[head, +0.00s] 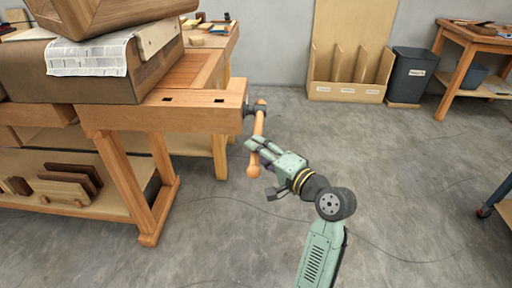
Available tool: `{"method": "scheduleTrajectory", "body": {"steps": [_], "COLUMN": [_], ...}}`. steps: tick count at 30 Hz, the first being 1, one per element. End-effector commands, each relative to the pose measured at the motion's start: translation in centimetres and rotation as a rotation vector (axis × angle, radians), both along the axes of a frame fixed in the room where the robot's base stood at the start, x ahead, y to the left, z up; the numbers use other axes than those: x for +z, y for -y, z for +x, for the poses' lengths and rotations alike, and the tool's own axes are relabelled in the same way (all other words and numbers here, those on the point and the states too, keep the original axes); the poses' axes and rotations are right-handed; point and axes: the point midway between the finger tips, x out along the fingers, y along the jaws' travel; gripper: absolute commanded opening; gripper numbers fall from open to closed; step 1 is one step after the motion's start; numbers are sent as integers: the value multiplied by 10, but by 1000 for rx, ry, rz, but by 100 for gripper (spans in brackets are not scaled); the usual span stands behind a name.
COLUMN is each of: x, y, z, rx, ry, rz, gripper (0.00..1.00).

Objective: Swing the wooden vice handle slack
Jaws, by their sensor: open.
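The wooden vice handle (259,126) is an orange-brown bar with a rounded knob at each end. It passes through a dark metal hub (250,110) at the right end of the wooden workbench (205,97) and hangs near upright, its lower knob (253,171) leaning slightly left. My gripper (253,152) is at the lower half of the handle, its pale green fingers reaching left toward it. The jaws are open. The fingers overlap the handle in the picture, and I cannot tell whether they touch it.
A large curved wooden piece (110,15) sits on a dark box-like form (60,85) on the bench. Wood pieces (65,185) lie on the lower shelf. A slotted wooden rack (350,75) and dark bin (412,72) stand behind. The floor right of the bench is mostly clear.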

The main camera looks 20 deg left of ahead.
Motion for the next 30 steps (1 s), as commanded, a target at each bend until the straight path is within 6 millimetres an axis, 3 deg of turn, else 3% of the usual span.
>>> {"method": "scheduleTrajectory", "body": {"steps": [4,14,30], "x": [0,-1,-1], "y": [-11,-13,-13], "z": [6,7,7], "rx": [1,0,0], "ry": [0,1,1], "rz": [0,0,0], "gripper": [40,40,4]}}
